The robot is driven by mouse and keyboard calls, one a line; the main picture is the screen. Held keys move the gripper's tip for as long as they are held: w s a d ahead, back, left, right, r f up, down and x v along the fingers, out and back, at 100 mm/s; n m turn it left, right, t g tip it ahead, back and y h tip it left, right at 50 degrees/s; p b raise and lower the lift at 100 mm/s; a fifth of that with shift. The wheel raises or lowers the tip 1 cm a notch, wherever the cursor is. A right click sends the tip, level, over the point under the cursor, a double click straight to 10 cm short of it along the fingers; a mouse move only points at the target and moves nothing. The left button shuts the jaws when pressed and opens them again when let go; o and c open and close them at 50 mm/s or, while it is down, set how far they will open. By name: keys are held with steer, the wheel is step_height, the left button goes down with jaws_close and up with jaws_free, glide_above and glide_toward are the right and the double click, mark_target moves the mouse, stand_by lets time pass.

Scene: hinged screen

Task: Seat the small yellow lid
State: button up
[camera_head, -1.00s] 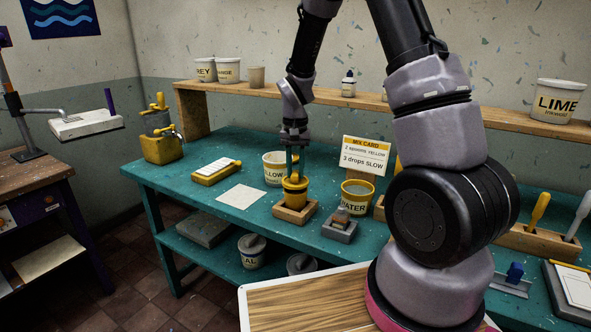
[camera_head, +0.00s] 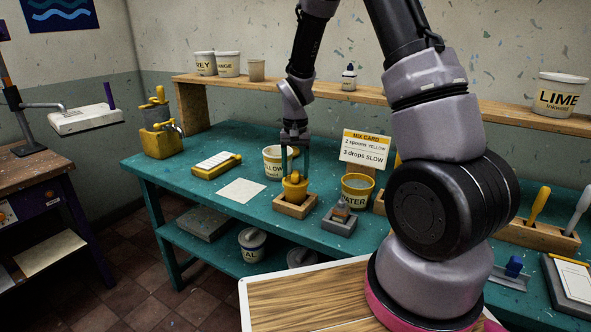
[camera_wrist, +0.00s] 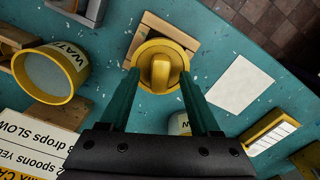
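The small yellow lid (camera_head: 294,181), with a raised grip on top, sits on a small yellow pot in a square wooden holder (camera_head: 285,208) on the teal bench. In the wrist view the lid (camera_wrist: 160,70) lies within the round yellow rim; whether it is fully down all round cannot be told. My gripper (camera_head: 296,172) is open, its two fingers on either side of the lid's grip, with gaps visible in the wrist view (camera_wrist: 159,76).
The MIX CARD (camera_head: 366,150) stands behind. A paper sheet (camera_head: 242,192) lies left.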

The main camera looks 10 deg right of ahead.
steer(key=o, duration=0.3)
steer(key=shift+r, duration=0.1)
steer(key=shift+r, duration=3.95)
steer(key=shift+r, duration=0.15)
step_height(320, 180, up, 7)
steer(key=t, duration=0.1)
glide_above(296, 172)
steer(key=s+d, duration=0.2)
steer(key=s, duration=0.1)
steer(key=s+d+r+t+y, duration=0.1)
steer(key=s+d+r+t, duration=0.1)
steer(key=s+r, duration=0.55)
steer(key=s+r+t, duration=0.1)
steer(key=s+r, duration=0.1)
steer(key=s, duration=0.1)
steer(key=s+d+r+t, duration=0.1)
steer(key=s+r, duration=0.2)
steer(key=s, duration=0.1)
steer(key=s+r+t+y, duration=0.1)
steer(key=s+r+t, duration=0.1)
steer(key=s+r, duration=0.1)
steer(key=shift+s+d+r, duration=0.15)
steer(key=shift+s+d, duration=0.1)
steer(key=shift+s, duration=0.45)
